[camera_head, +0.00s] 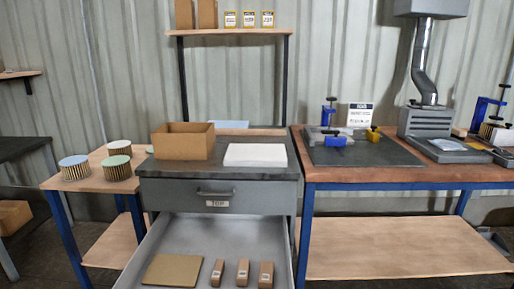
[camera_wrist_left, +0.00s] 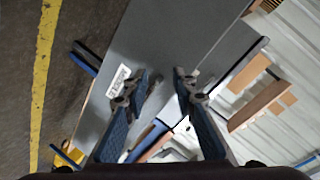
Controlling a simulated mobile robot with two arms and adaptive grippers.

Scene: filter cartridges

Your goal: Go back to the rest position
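My left gripper (camera_wrist_left: 165,82) shows only in the left wrist view. Its two dark fingers are apart, with nothing held between them. Behind them are a grey panel with a white label (camera_wrist_left: 118,80) and, to the right, tilted brown and white shapes. Neither gripper shows in the head view, and my right gripper is in no view. In the head view, round pleated filter cartridges stand on the left wooden table: one with a blue top (camera_head: 75,169), one with a green top (camera_head: 117,169), and a pale one (camera_head: 119,148) behind.
A grey cabinet (camera_head: 170,195) stands in the middle with its lower drawer (camera_head: 185,235) pulled out. The drawer holds a brown board (camera_head: 172,270) and small brown boxes (camera_head: 243,272). A cardboard box (camera_head: 183,146) and white slab (camera_head: 255,154) sit on top. A workbench (camera_head: 400,176) stands right.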

